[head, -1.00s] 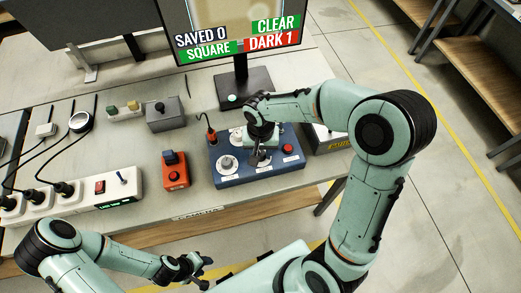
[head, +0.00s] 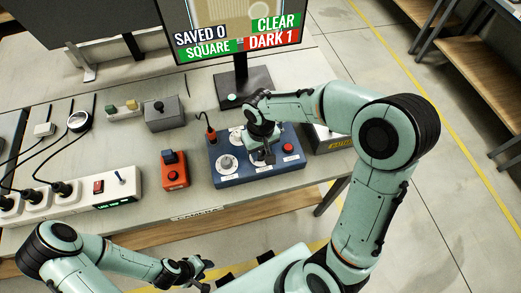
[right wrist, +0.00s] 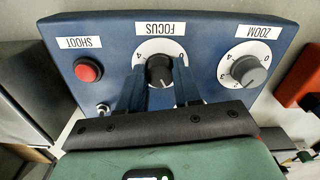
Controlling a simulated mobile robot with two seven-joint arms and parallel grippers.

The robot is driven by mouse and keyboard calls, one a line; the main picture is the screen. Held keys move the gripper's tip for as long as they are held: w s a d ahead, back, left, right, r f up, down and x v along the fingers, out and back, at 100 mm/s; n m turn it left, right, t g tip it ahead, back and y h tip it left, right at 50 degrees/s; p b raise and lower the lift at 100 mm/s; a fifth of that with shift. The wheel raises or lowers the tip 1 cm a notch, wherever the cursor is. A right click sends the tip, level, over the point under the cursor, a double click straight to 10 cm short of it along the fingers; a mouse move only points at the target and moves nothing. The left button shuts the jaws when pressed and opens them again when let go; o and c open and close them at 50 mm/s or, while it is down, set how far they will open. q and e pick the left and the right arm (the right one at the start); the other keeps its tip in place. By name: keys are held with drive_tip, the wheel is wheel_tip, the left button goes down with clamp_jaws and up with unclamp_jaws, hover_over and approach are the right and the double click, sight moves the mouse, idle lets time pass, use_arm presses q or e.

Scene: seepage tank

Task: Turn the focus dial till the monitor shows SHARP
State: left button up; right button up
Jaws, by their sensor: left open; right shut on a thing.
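The focus dial (right wrist: 160,70) is a dark knob on a white scale, under the FOCUS label on a blue control box (head: 222,181). My right gripper (right wrist: 161,80) has one finger on each side of the dial and is shut on it. In the head view my right gripper (head: 266,152) hides most of the dial. The monitor (head: 240,28) reads SAVED 0, CLEAR, SQUARE and DARK 1. Its picture is cut off at the top, and I see no SHARP on the visible part. My left gripper (head: 203,272) is open and empty in front of the table.
The zoom dial (right wrist: 248,71) and the red shoot button (right wrist: 88,70) flank the focus dial. An orange switch box (head: 174,170) stands left of the blue box. A power strip (head: 120,185) and cables lie further left. Bare tabletop lies between them.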

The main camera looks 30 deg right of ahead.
sight(261, 153)
drive_tip(key=n, duration=0.3)
drive_tip(key=shift+n, duration=0.3)
use_arm(q)
drive_tip(key=shift+f, duration=0.1)
use_arm(e)
drive_tip(key=shift+r+n, duration=0.1)
drive_tip(key=shift+n, duration=1.4)
use_arm(q)
drive_tip(key=shift+s, duration=0.1)
use_arm(e)
drive_tip(key=o, duration=1.1)
drive_tip(key=shift+c, duration=0.2)
use_arm(q)
drive_tip(key=shift+w+r+p, duration=0.65)
drive_tip(key=shift+w+r, duration=0.15)
drive_tip(key=shift+r, duration=0.1)
use_arm(e)
wheel_tip(261, 153, up, 13)
drive_tip(key=shift+r, duration=0.2)
use_arm(q)
drive_tip(key=shift+s, duration=0.1)
use_arm(e)
drive_tip(key=shift+f, duration=0.1)
